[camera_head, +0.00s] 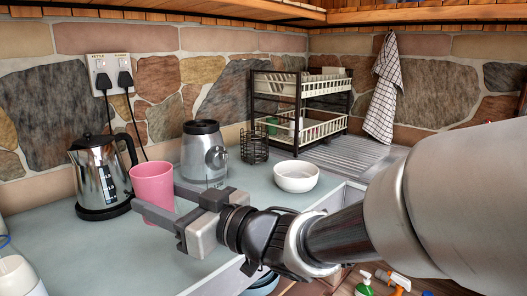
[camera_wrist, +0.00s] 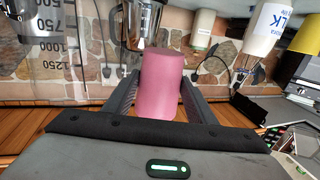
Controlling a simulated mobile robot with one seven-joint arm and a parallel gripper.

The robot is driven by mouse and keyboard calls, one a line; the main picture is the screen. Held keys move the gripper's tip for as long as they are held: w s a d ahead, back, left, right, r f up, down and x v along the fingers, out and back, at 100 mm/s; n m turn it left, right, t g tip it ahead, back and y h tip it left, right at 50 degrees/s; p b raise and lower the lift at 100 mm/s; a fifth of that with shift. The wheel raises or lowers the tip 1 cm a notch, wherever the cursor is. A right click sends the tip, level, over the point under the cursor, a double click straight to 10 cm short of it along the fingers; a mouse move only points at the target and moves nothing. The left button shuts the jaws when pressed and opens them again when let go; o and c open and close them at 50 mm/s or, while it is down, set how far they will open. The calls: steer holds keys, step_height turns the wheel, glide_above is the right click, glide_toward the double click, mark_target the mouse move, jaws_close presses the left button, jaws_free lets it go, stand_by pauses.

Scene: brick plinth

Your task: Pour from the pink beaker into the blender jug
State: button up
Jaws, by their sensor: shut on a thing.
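The pink beaker (camera_head: 152,183) is upright between the fingers of my gripper (camera_head: 163,203), at the left of the counter. My gripper is shut on it; in the wrist view, which looks upside down, the beaker (camera_wrist: 161,85) is between both fingers. The beaker's contents cannot be seen. The blender jug (camera_head: 203,155) stands upright behind and to the right of the beaker, apart from it. It is grey with a dark top and a handle on its right. It also shows in the wrist view (camera_wrist: 45,50) with scale numbers. I cannot tell whether its top is open.
A steel kettle (camera_head: 98,175) stands close left of the beaker. A black wire holder (camera_head: 254,147), a white bowl (camera_head: 296,178) and a dish rack (camera_head: 300,105) are to the right. A white container (camera_head: 20,277) is at the front left. The counter in front is clear.

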mark_target(171, 165)
steer(key=shift+m, duration=0.9)
steer(key=r+p, duration=0.1)
steer(key=r, duration=0.1)
steer(key=r+p, duration=0.4)
steer(key=shift+w+d, duration=0.1)
steer(key=shift+w, duration=0.3)
steer(key=r+m+p, duration=0.1)
steer(key=p, duration=0.1)
steer(key=w+r+m+p, duration=0.1)
steer(key=p, duration=0.2)
steer(key=w+r+m+p, duration=0.1)
steer(key=m+p, duration=0.1)
steer(key=shift+w+d+r+g+h+p, duration=0.1)
steer(key=shift+w+d+g+h+p, duration=0.05)
steer(key=shift+d+g+h+p, duration=0.2)
steer(key=shift+w, duration=0.1)
steer(key=shift+m, duration=0.3)
steer(key=shift+w+d+r+m+p, duration=0.15)
steer(key=shift+w+m+p, duration=0.2)
steer(key=shift+p, duration=0.55)
steer(key=shift+w+f+m+p, duration=0.1)
steer(key=shift+f+m+p, duration=0.15)
steer(key=shift+m+p, duration=0.4)
steer(key=shift+r+m+g+p, duration=0.35)
steer(key=shift+r+m+p, duration=0.15)
steer(key=shift+m+p, duration=0.45)
steer(key=shift+f+m+p, duration=0.25)
steer(key=shift+m+p, duration=0.15)
steer(key=shift+m, duration=0.25)
